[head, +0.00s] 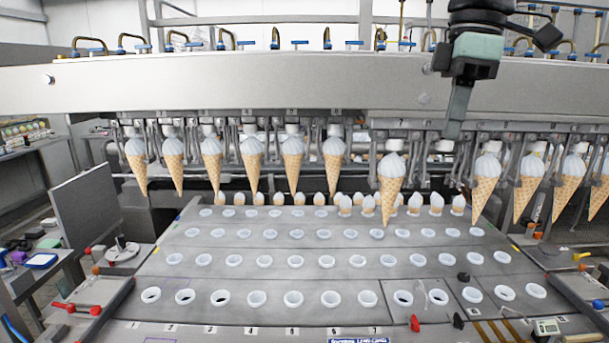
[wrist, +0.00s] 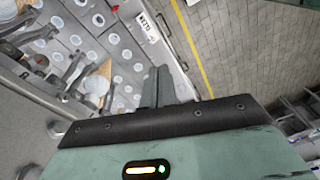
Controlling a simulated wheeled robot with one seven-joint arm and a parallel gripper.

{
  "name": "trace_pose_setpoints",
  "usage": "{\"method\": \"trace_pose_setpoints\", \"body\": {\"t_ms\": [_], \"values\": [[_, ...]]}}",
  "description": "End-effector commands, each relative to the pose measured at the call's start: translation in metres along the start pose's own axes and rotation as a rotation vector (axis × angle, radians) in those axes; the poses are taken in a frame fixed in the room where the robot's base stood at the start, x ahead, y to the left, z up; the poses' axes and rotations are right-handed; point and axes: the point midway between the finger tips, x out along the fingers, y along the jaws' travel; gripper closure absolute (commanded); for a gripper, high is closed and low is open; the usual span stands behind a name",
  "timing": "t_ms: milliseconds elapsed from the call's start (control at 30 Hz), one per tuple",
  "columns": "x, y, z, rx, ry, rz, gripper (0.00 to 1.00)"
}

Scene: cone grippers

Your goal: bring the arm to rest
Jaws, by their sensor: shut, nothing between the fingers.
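My gripper (head: 456,125) hangs down from the top right of the head view, in front of the grey beam of the cone machine. Its fingers are together with nothing between them. In the wrist view the closed dark fingers (wrist: 158,86) point away over the machine's edge. The gripper is apart from the ice cream cones; the nearest are a cone (head: 391,185) to its lower left and a cone (head: 487,182) to its lower right.
A row of cones (head: 293,160) hangs from holders under the beam (head: 250,85). Below is a grey plate (head: 215,280) with rows of white-rimmed holes. A side table (head: 40,262) stands at left. The wrist view shows paved floor (wrist: 240,50) with a yellow line.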

Motion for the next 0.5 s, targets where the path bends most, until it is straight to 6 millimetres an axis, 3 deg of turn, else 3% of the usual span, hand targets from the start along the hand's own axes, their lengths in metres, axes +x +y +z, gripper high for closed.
{"method": "trace_pose_setpoints", "body": {"t_ms": [33,233,400,500], "values": [[0.042,-0.015,-0.008,0.035,-0.002,-0.011,1.00],[0.173,-0.080,-0.026,0.230,-0.009,-0.013,1.00],[0.273,-0.144,-0.012,0.391,-0.022,0.004,1.00],[0.318,-0.175,0.005,0.471,-0.029,0.019,1.00]]}}
